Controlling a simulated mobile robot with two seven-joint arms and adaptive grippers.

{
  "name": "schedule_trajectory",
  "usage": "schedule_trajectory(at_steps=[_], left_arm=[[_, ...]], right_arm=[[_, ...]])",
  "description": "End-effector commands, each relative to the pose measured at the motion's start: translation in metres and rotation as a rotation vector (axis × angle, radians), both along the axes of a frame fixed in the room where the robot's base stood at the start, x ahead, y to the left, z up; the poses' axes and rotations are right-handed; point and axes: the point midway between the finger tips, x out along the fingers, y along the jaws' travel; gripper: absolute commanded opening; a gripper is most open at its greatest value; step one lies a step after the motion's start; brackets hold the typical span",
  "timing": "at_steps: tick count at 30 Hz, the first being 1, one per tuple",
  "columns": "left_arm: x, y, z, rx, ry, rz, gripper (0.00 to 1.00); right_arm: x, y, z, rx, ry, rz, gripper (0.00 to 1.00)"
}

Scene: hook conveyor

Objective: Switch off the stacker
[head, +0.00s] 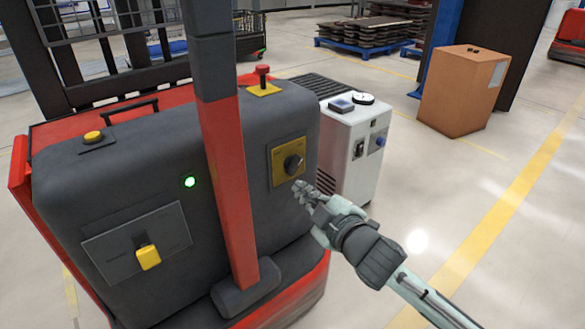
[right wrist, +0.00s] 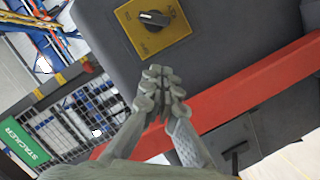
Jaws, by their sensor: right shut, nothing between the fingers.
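The stacker (head: 70,195) is a dark grey machine with red trim, filling the left of the head view. A yellow plate on its body carries a black rotary knob (head: 293,164); the knob also shows in the right wrist view (right wrist: 154,18). A small green light (head: 190,182) glows on the body. My right gripper (head: 299,188) is shut and empty, just below the knob and apart from it in the picture. In the right wrist view its closed fingertips (right wrist: 160,72) lie below the yellow plate. My left gripper is not in view.
A red mushroom button (head: 263,70), a yellow button (head: 93,136) and a yellow lever (head: 148,257) are also on the stacker. A red mast (head: 229,175) stands before it. A white cabinet (head: 345,150) adjoins it. A cardboard box (head: 460,95) stands farther right; the right floor is open.

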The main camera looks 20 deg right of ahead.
Motion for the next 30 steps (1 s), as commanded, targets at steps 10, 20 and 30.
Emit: schedule_trajectory(at_steps=[10, 20, 30], left_arm=[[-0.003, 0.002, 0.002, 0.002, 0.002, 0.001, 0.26], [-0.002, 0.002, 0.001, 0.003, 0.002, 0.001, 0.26], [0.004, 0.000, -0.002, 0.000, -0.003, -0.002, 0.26]], right_arm=[[0.000, 0.004, 0.009, -0.008, -0.022, 0.015, 0.00], [0.012, 0.005, 0.007, -0.009, -0.023, 0.013, 0.00], [0.079, 0.016, -0.002, -0.009, -0.024, 0.012, 0.00]])
